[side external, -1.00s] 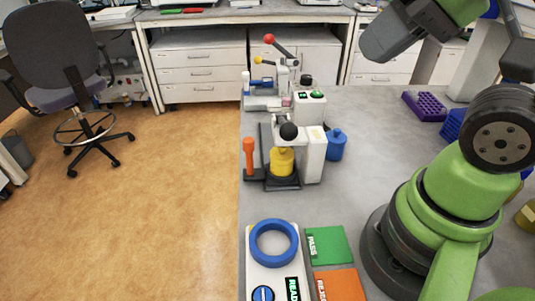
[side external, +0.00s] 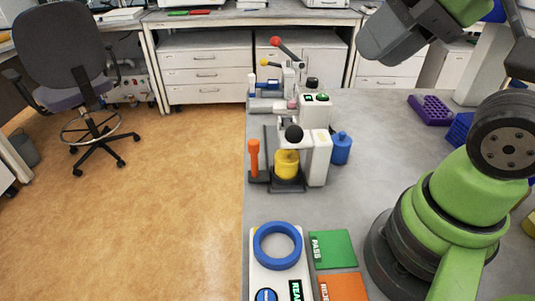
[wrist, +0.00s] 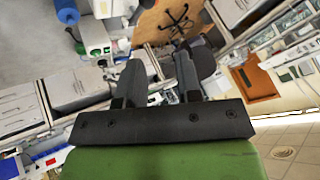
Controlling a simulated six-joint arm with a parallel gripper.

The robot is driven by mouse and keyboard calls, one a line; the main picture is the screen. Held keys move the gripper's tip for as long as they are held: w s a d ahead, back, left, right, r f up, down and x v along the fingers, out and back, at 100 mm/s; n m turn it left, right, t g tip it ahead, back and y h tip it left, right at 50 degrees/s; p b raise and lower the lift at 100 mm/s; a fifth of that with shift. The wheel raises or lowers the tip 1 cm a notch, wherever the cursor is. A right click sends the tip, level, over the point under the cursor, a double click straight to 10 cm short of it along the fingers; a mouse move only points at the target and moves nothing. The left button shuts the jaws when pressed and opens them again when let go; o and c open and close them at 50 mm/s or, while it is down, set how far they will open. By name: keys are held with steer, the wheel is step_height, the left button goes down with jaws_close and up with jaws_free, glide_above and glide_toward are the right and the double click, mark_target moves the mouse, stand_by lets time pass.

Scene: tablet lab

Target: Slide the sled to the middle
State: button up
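My gripper (wrist: 159,68) shows in the wrist view with its two dark fingers apart and nothing between them. It is up in the air, away from the bench devices. In the side external view, a white press (side external: 319,157) with a black ball lever stands on the bench, with a yellow cylinder (side external: 286,164) on its dark base. Behind it is a second device with a red ball lever (side external: 288,50) and a low grey base (side external: 265,106). I cannot tell for certain which part is the sled; it is small or hidden here.
An orange-topped post (side external: 254,157) and a blue lidded container (side external: 341,148) flank the press. A blue ring (side external: 277,246), green PASS pad (side external: 333,250) and orange pad (side external: 343,287) lie in front. A purple rack (side external: 430,109) is at right.

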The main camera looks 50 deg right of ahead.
steer(key=shift+o, duration=1.3)
steer(key=w+n+g, duration=0.2)
steer(key=w, duration=0.4)
steer(key=shift+n, duration=0.4)
steer(key=n+g+h, duration=0.2)
steer(key=n+g, duration=0.3)
steer(key=n, duration=0.3)
glide_above(253, 141)
step_height(253, 141, down, 12)
step_height(253, 141, down, 11)
steer(key=shift+r, duration=0.2)
jaws_close()
